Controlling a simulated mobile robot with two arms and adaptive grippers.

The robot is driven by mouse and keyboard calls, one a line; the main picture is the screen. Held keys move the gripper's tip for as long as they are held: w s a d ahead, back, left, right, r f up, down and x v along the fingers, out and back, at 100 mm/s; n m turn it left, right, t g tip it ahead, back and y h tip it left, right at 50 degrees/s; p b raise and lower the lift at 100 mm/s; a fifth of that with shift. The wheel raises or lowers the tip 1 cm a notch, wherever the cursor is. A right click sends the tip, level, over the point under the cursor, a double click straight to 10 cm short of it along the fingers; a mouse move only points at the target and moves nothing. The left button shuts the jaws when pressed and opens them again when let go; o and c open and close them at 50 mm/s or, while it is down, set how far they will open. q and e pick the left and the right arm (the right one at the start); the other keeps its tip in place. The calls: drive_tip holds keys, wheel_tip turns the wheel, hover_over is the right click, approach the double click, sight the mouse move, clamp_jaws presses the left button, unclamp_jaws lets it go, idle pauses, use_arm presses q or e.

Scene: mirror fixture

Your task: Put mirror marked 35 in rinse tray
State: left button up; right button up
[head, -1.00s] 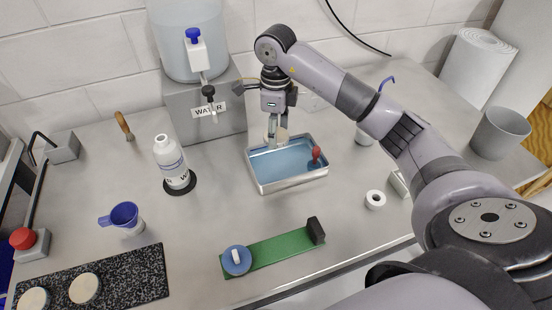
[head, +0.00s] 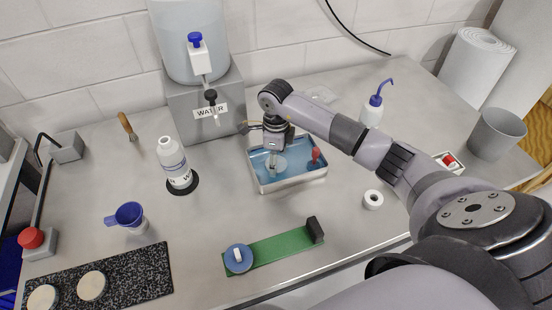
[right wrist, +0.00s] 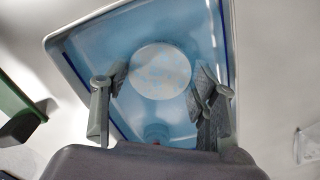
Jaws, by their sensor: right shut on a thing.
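The rinse tray (head: 291,183) is a metal tray with a blue inside at the middle of the counter; it also fills much of the right wrist view (right wrist: 80,58). My right gripper (head: 274,158) points down inside the tray's outline, shut on a pale round mirror (head: 281,165). In the right wrist view the mirror (right wrist: 160,70) shows between the fingers, over the blue. I cannot read a number on it, nor tell whether it touches the tray floor. Two more pale discs (head: 92,286) (head: 42,298) lie on a black speckled slab. My left gripper is not in view.
A red-topped item (head: 315,155) stands in the tray's right side. Behind is the water dispenser (head: 190,100). A white bottle (head: 174,162) stands left, a blue-spouted bottle (head: 372,110) right. A green fixture (head: 280,247) and a tape roll (head: 373,200) lie in front.

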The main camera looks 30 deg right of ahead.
drive_tip(key=shift+f, duration=0.1)
drive_tip(key=o, duration=1.3)
drive_tip(key=shift+c, duration=0.2)
drive_tip(key=shift+r, duration=0.4)
wheel_tip(320, 180, up, 12)
drive_tip(key=b, duration=0.3)
drive_tip(key=shift+f, duration=0.25)
